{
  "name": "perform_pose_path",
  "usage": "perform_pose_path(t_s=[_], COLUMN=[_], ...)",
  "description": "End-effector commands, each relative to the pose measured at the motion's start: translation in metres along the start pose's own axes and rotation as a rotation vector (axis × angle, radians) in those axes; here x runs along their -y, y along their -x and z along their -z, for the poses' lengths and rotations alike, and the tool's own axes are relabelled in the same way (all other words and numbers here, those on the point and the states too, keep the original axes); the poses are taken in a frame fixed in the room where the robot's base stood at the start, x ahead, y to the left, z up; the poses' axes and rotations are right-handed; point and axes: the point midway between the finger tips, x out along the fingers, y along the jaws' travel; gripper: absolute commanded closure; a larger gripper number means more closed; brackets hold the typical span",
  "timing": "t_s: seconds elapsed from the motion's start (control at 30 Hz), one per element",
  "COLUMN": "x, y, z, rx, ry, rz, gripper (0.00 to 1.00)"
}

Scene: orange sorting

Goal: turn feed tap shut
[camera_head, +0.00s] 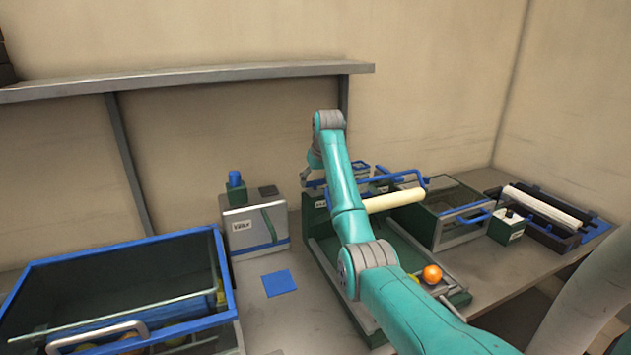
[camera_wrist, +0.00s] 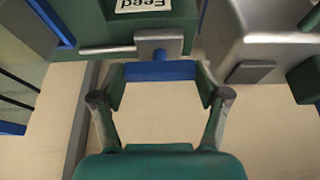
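The feed tap shows in the wrist view as a blue bar-shaped handle (camera_wrist: 160,71) on a grey metal fitting (camera_wrist: 158,45). The fitting is on a green housing (camera_wrist: 95,27), beside an upside-down "Feed" label (camera_wrist: 142,5). My gripper (camera_wrist: 160,84) is open, with its fingertips near the two ends of the handle. I cannot tell whether they touch it. In the head view my teal arm reaches to the back of the green feed unit (camera_head: 318,213) and hides the tap and most of my gripper.
A grey box (camera_head: 255,225) with a blue-capped knob (camera_head: 235,178) stands left of the feed unit. A blue-rimmed bin (camera_head: 120,243) is at the left. An orange (camera_head: 432,274) lies in the green tray below my arm. A blue square (camera_head: 279,283) lies on the bench.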

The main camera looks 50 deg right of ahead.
Motion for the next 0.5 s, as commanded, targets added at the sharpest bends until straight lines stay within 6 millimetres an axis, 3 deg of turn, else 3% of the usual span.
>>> perform_pose_path(t_s=[0.5], x=[0.0019], y=[-0.001], z=[-0.0002], rx=[0.002], ry=[-0.127], rz=[-0.053], gripper=[0.6])
